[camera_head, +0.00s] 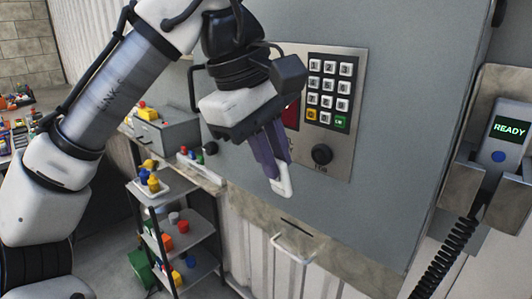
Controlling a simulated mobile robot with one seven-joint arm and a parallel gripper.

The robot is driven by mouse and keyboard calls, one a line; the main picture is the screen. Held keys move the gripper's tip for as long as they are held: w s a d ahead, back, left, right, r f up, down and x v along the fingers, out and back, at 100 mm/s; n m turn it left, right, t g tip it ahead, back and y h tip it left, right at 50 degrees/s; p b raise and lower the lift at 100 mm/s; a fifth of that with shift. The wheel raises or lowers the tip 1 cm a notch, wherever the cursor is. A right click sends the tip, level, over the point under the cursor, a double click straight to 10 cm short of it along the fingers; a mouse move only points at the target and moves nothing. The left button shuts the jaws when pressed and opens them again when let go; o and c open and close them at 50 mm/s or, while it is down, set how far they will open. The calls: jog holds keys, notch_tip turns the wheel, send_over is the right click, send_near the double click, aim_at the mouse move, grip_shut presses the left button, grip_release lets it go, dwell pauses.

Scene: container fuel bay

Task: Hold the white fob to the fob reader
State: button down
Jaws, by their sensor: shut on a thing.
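My gripper (270,153) is shut on the white fob (283,181), which hangs below the fingertips. The fob is in front of the grey cabinet, to the lower left of the reader; I cannot tell how far it is from the panel surface. The fob reader (321,154) is a round black disc low on the metal keypad panel, with a small label under it. Clear space shows between the fob and the reader in this view. My gripper and wrist hide the panel's left part, including most of a red display.
A keypad (329,92) sits above the reader. At the right, a handset (504,135) reading READY hangs in a holder with a coiled black cord (443,258). A shelf rack (180,240) with coloured items stands lower left. A metal handle (294,247) juts out below the cabinet.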

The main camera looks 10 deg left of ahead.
jog(key=shift+w+d, duration=0.75)
jog(key=shift+w, duration=0.3)
jog(key=shift+w+d, duration=0.75)
jog(key=shift+w, duration=0.35)
jog(key=shift+w+d, duration=0.75)
jog(key=shift+w, duration=0.3)
jog(key=shift+s+a, duration=0.1)
jog(key=s+a, duration=0.5)
jog(key=s, duration=0.2)
